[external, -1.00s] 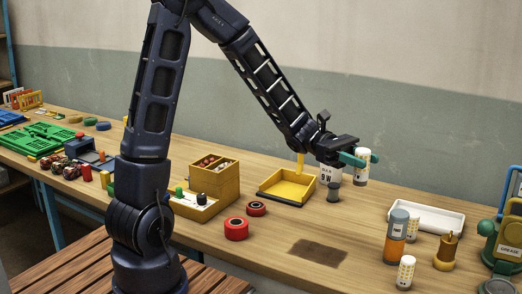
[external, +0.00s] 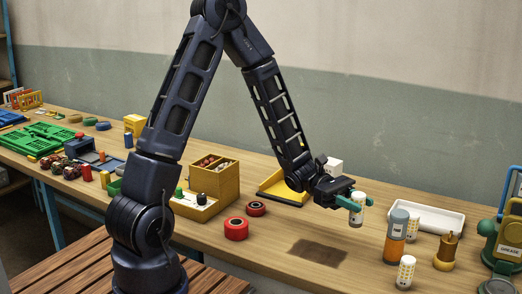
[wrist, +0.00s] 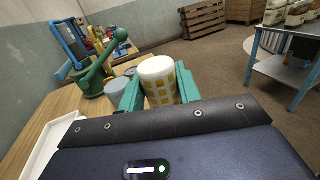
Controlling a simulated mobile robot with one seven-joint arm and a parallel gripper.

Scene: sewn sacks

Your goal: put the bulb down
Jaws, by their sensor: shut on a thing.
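The bulb (external: 357,212) is a white cylinder with yellow squares. My gripper (external: 350,205) is shut on it, with teal fingers on either side. In the wrist view the bulb (wrist: 158,80) stands between the fingers, its white end towards the camera. It is roughly upright and appears to be held above the table (external: 290,215); its exact height is hard to tell. A similar bulb (external: 405,271) stands near the front of the table, and another (external: 412,224) is partly hidden behind the grey and orange bottle (external: 396,240).
A white tray (external: 440,222) lies at the back right. A brass-coloured can (external: 447,250) and green grease equipment (external: 503,240) stand at the right. Red rolls (external: 236,229) and a yellow tray (external: 272,188) are to the left. A dark patch (external: 318,252) on the table is bare.

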